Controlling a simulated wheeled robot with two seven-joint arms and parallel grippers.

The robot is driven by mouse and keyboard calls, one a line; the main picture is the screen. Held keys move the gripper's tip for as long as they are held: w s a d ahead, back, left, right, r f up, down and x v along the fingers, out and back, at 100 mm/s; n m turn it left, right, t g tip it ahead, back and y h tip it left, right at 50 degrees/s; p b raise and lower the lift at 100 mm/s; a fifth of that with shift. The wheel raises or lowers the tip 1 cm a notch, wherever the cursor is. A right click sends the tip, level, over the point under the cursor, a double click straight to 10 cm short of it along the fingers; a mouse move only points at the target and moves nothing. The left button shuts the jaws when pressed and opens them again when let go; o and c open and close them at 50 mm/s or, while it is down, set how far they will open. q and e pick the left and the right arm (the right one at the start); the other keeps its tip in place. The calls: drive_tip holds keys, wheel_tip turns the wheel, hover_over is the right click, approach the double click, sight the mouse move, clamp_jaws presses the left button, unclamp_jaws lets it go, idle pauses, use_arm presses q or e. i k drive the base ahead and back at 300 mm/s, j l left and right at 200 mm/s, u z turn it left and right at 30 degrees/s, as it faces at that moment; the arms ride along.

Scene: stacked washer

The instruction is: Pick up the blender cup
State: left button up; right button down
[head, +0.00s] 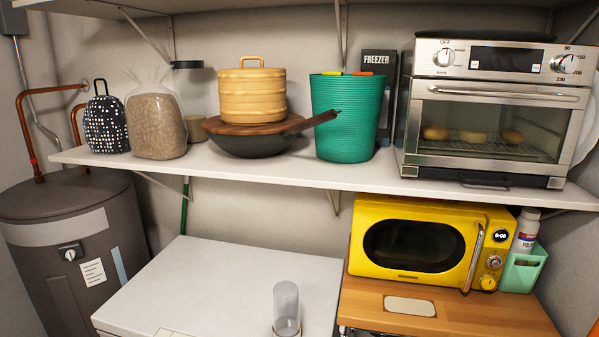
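The blender cup (286,305) is a clear, greyish, see-through cup with a rounded top. It stands upright on the white top surface (225,275) at the bottom middle of the head view, close to the front edge of what shows. Its lower end is near the bottom of the picture. Neither of my grippers shows in the head view.
A yellow microwave (425,244) stands right of the cup on a wooden top (460,315). A white shelf (290,174) crosses above, holding a toaster oven (490,110), green bin (343,118) and wok (250,144). The white surface around the cup is clear.

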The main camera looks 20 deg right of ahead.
sight(286, 301)
drive_tip(key=i+j+z, duration=0.1)
drive_tip(key=i+j, duration=0.15)
drive_tip(key=i+j+z, duration=0.1)
drive_tip(key=j, duration=0.3)
drive_tip(key=i+j+z, duration=0.1)
drive_tip(key=i+j, duration=0.2)
